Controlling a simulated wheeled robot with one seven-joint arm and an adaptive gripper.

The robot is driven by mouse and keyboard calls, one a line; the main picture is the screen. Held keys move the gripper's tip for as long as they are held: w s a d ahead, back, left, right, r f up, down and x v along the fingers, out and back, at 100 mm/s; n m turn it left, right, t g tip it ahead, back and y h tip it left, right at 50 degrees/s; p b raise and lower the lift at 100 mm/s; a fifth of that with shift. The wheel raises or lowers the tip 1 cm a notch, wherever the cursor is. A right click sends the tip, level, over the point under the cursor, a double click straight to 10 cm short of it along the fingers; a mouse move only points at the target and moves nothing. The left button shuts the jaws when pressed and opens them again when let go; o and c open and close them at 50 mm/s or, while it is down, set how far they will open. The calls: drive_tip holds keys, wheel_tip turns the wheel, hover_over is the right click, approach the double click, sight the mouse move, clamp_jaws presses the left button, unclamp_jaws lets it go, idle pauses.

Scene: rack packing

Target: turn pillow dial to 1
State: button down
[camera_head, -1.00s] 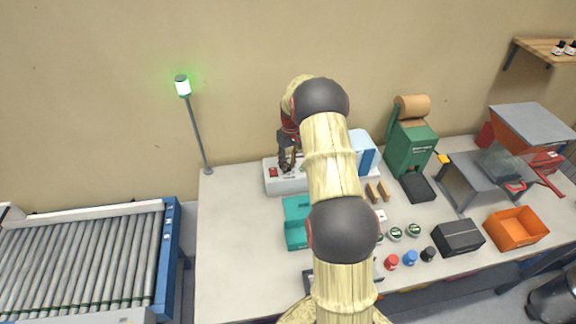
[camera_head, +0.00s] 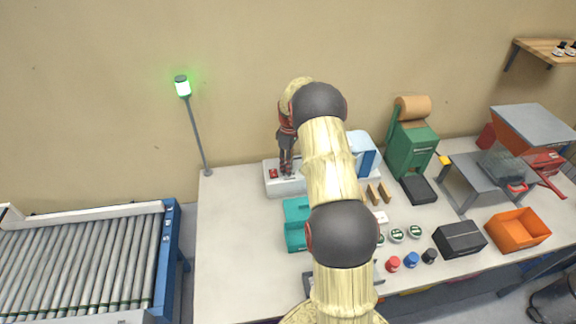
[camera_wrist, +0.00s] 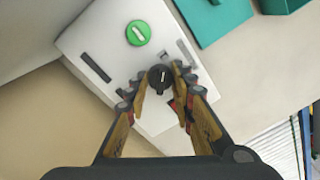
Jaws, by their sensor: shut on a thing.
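The white machine box (camera_head: 292,188) stands at the back of the table, left of my arm; its panel (camera_wrist: 100,27) fills the middle of the wrist view. The pillow dial (camera_wrist: 159,76) is a small round black knob with a pale pointer mark on that panel. My gripper (camera_wrist: 160,88) points down at the panel, one finger on each side of the knob, shut on it. In the head view my gripper (camera_head: 287,170) stands over the box and hides the dial. The number marks are too small to read.
A green button (camera_wrist: 138,33) and dark slots share the panel. A red switch (camera_head: 273,174) sits at its left end. A teal box (camera_head: 297,225) stands in front, and a blue-and-white thing (camera_head: 366,158) is to the right. The table's left part is clear.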

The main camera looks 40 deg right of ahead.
idle(0.4)
drive_tip(key=c, duration=1.5)
unclamp_jaws()
wheel_tip(320, 180, up, 12)
drive_tip(key=shift+w+d, duration=0.2)
drive_tip(key=shift+d, duration=0.15)
